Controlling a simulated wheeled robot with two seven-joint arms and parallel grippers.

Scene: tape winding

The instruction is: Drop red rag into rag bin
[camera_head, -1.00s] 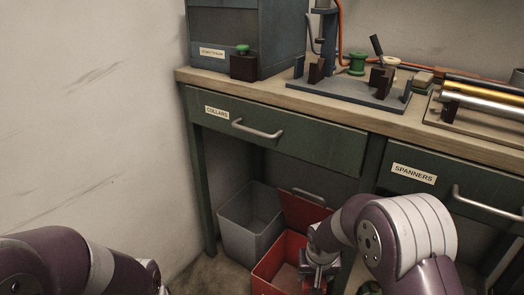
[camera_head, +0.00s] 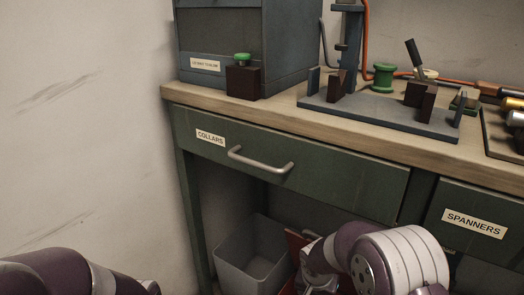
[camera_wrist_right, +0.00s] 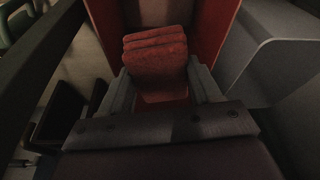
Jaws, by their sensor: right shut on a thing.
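A folded red rag (camera_wrist_right: 155,52) sits between the fingers of my right gripper (camera_wrist_right: 160,72) in the right wrist view, and the gripper is shut on it. The red bin's (camera_wrist_right: 217,22) walls or lid show behind and on both sides of the rag. I cannot tell how deep the rag is relative to the bin's rim. In the head view only a sliver of the red bin (camera_head: 293,243) shows beside my right arm, and the rag is hidden. My left arm is at the bottom left, its gripper outside the picture.
A grey bin (camera_head: 252,254) stands left of the red one under the bench, and also shows in the right wrist view (camera_wrist_right: 272,45). The collars drawer (camera_head: 300,170) and spanners drawer (camera_head: 480,229) are closed above. A wall is on the left.

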